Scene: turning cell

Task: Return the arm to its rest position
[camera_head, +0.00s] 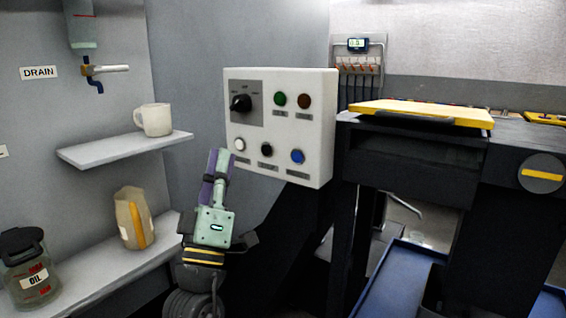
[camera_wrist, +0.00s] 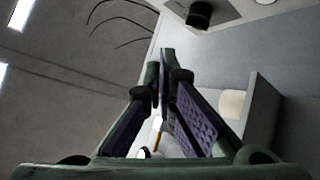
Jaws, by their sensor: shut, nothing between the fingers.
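My gripper (camera_head: 217,165) stands upright in front of the lower left of the white control panel (camera_head: 318,120) in the head view. Its green body with purple finger pads points up, just left of the white button (camera_head: 239,144). I cannot tell whether it touches the panel. In the wrist view the two fingers of my gripper (camera_wrist: 163,75) come together at their tips, with nothing between them. The panel's black rotary knob (camera_head: 241,103) is above the fingers and also shows at the top of the wrist view (camera_wrist: 200,14).
Left of my gripper, a mug (camera_head: 154,119) stands on an upper shelf (camera_head: 90,155). A paper bag (camera_head: 134,217) and an oil jar (camera_head: 28,268) stand on a lower shelf (camera_head: 85,290). A dark bench with a yellow-topped slab (camera_head: 425,111) is at the right.

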